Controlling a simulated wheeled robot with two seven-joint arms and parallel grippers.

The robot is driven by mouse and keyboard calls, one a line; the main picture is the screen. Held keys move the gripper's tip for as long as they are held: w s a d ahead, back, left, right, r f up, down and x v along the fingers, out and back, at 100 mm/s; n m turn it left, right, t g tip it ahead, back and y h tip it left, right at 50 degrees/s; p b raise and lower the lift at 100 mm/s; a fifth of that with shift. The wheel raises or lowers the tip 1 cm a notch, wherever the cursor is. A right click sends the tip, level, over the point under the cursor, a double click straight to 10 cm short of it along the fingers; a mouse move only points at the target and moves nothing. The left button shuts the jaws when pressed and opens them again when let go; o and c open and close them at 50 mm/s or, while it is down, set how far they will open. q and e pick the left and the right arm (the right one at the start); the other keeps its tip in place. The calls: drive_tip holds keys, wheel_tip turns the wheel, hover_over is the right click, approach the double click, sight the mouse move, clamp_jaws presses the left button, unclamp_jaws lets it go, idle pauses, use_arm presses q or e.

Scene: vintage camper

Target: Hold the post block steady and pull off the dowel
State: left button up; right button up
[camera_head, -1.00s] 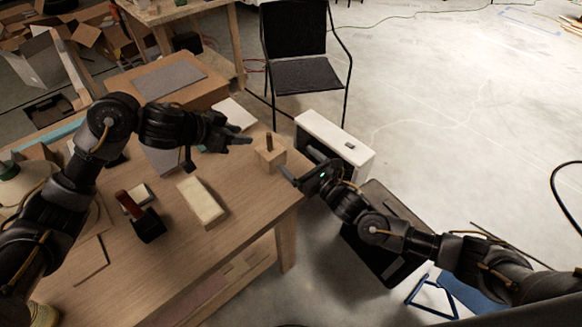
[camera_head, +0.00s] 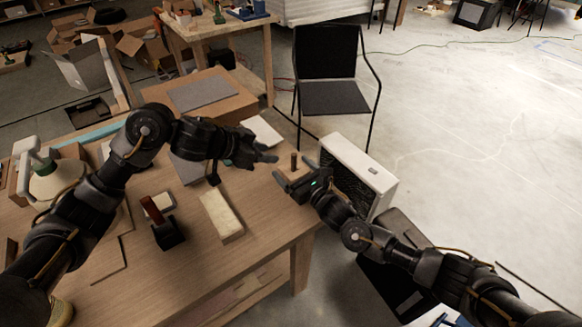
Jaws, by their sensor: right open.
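The wooden post block (camera_head: 288,173) stands near the far right corner of the workbench, with a dark brown dowel (camera_head: 294,161) upright in its top. My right gripper (camera_head: 294,171) is open, its fingers reaching in from the right at the block, and it hides part of it. One finger is on the block's near left side and the other shows to the right of the dowel. I cannot tell whether they touch the block. My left gripper (camera_head: 269,153) is just left of the dowel, apart from it; its fingers look spread and empty.
On the wooden workbench (camera_head: 268,236) lie a cream block (camera_head: 221,215) and a dark brush-like tool with a brown handle (camera_head: 163,225). A white box-shaped unit (camera_head: 360,165) stands beyond the bench's right edge. A black chair (camera_head: 333,95) stands behind.

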drive_tip(key=shift+x, duration=0.85)
use_arm(q)
drive_tip(key=shift+c, duration=0.2)
use_arm(e)
drive_tip(key=c, duration=1.1)
use_arm(q)
drive_tip(key=shift+d, duration=0.4)
use_arm(e)
drive_tip(key=shift+c, duration=0.2)
use_arm(q)
drive_tip(key=m+g, duration=0.5)
drive_tip(key=m, duration=0.1)
hover_over(287, 170)
drive_tip(key=shift+w+f, duration=0.1)
drive_tip(key=shift+f, duration=3.4)
